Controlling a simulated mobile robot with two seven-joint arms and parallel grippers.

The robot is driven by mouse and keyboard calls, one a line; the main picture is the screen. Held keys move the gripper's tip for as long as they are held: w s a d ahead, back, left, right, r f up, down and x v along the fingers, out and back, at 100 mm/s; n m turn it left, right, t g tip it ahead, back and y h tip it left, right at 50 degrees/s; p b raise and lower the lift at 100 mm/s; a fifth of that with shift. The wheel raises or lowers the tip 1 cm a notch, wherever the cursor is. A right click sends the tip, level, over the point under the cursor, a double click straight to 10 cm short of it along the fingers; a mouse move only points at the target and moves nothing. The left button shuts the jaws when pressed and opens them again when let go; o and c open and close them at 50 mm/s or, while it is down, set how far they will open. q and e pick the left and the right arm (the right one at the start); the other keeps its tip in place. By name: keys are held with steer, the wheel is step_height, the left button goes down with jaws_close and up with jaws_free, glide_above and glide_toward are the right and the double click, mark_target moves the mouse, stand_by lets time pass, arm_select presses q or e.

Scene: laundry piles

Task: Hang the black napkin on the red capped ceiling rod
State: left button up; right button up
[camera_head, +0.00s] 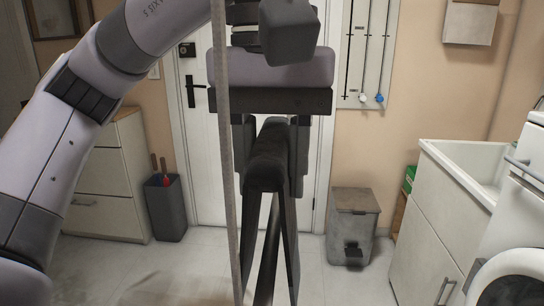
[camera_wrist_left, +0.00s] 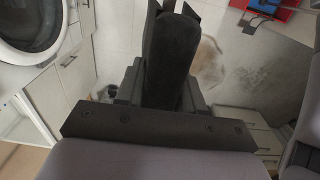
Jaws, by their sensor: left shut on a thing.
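My left gripper (camera_head: 271,122) is raised in front of the white door, its fingers pointing down. It is shut on the black napkin (camera_head: 268,170), which hangs below in long, narrow folds. In the left wrist view the napkin (camera_wrist_left: 168,65) runs dark between the fingers. On the wall to the right, a pale panel carries thin vertical lines ending in a white cap (camera_head: 363,98) and a blue cap (camera_head: 379,98). I cannot make out a red cap or the ceiling rod itself. My right gripper is not in view.
A grey vertical strip (camera_head: 226,150) crosses close by the left gripper; I cannot tell what it belongs to. A grey bin (camera_head: 353,225), white sink cabinet (camera_head: 432,225) and washer stand right. A dark basket (camera_head: 166,210) and drawers (camera_head: 104,180) stand left. The floor between is clear.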

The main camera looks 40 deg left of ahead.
mark_target(272, 233)
arm_select(q)
steer(key=shift+f+b, duration=1.15)
steer(key=shift+f, duration=0.75)
steer(key=shift+f+b, duration=1.4)
steer(key=shift+f, duration=0.7)
steer(key=o, duration=1.1)
step_height(272, 233, up, 7)
steer(key=p, duration=0.4)
steer(key=shift+r, duration=0.1)
